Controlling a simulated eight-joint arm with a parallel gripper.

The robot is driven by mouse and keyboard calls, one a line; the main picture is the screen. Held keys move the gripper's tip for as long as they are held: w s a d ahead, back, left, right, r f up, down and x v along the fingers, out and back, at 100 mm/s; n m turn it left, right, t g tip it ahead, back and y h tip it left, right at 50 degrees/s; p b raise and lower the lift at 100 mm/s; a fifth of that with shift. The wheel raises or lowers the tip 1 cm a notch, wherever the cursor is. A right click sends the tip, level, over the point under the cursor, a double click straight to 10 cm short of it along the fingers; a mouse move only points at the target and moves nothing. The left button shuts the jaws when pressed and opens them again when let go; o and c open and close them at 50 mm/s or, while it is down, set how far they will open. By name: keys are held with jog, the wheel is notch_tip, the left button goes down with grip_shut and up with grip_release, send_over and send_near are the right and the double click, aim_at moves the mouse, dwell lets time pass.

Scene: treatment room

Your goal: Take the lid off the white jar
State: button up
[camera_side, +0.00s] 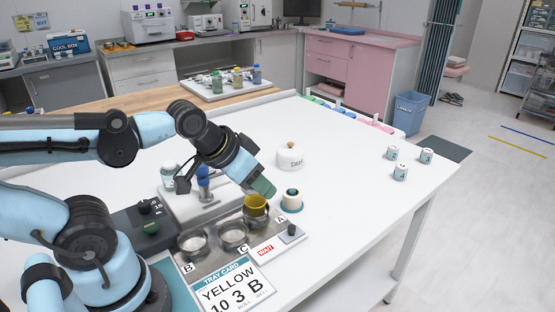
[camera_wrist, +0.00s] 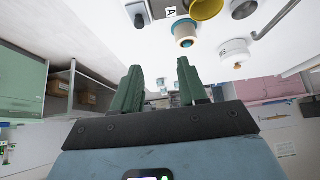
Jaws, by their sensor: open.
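The white jar (camera_side: 290,162) stands upright on the white table, right of my gripper and farther back. Dark lettering shows on its side. Its white lid (camera_side: 290,150) with a small brownish knob is on top. The jar also shows upside down at the upper right of the wrist view (camera_wrist: 235,55). My gripper (camera_side: 263,188) has green fingers and is held above the table, left of and nearer than the jar. In the wrist view its fingers (camera_wrist: 157,82) are apart with nothing between them.
Close below my gripper are a yellow cup (camera_side: 256,206) at the tray (camera_side: 210,262) and a small white item with a teal base (camera_side: 292,200). A stand with a blue-topped part (camera_side: 203,180) is left. Table between jar and pots is clear.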

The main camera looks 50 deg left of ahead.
jog(key=o, duration=1.1)
jog(key=shift+w, duration=0.1)
notch_tip(320, 180, up, 2)
jog(key=n+g+y, duration=0.2)
jog(key=n+g, duration=0.1)
jog(key=n, duration=0.1)
send_over(289, 144)
jog(key=s+d, duration=0.2)
jog(key=s, duration=0.2)
jog(key=x, duration=1.2)
jog(key=shift+s, duration=0.15)
